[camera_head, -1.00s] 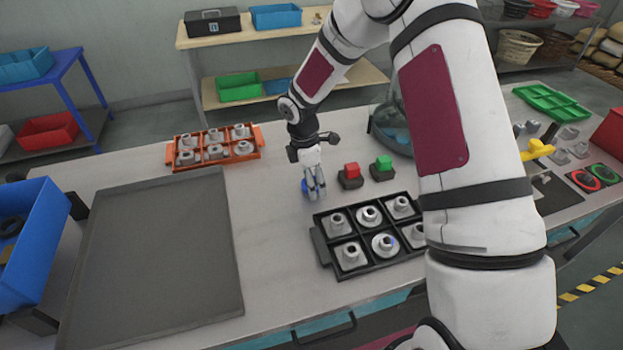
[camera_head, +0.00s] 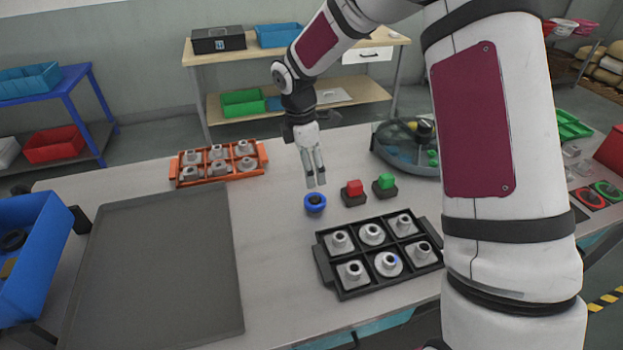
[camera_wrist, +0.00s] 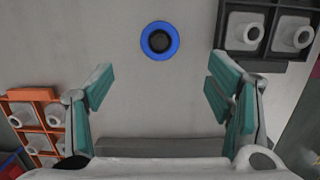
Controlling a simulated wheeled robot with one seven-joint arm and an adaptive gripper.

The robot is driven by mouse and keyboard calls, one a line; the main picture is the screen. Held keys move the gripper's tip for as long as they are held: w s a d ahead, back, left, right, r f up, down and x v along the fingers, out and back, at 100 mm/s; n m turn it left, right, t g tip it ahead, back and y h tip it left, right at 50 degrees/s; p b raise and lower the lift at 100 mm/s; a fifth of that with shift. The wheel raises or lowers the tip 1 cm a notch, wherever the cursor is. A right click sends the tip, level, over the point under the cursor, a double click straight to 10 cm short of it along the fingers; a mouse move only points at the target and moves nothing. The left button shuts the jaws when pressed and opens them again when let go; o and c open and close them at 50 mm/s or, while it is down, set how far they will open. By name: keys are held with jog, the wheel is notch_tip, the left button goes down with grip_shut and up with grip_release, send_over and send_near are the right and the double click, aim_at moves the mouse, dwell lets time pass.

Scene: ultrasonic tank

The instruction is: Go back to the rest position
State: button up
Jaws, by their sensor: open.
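My gripper (camera_head: 315,180) hangs over the table, fingers pointing down, just above and behind a round blue button with a dark centre (camera_head: 315,202). In the wrist view my gripper (camera_wrist: 158,88) has its two teal-padded fingers wide apart with nothing between them. The blue button also shows in the wrist view (camera_wrist: 160,41), beyond the fingertips and apart from them.
A black tray (camera_head: 318,262) of grey parts lies front right of the gripper. An orange tray (camera_head: 176,176) of grey parts lies left. A red button (camera_head: 354,188) and green button (camera_head: 386,182) stand right, before a round tank (camera_head: 400,155). A grey mat (camera_head: 155,270) covers the left.

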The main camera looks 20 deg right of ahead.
jog(key=shift+a+r, duration=0.1)
jog(key=shift+r, duration=0.4)
jog(key=s+d+r+m+t, duration=0.2)
jog(key=s+r+m, duration=0.7)
jog(key=s+r, duration=0.65)
jog(key=s+r+m+t, duration=0.1)
jog(key=s+r+m, duration=0.1)
jog(key=s+m, duration=0.2)
jog(key=s+r+m+t+y, duration=0.1)
jog(key=s+m, duration=0.4)
jog(key=s, duration=0.5)
notch_tip(320, 180, up, 2)
jog(key=shift+s+a+r+t, duration=0.15)
jog(key=shift+s+r+t, duration=0.2)
jog(key=shift+t, duration=0.45)
jog(key=shift+f, duration=0.1)
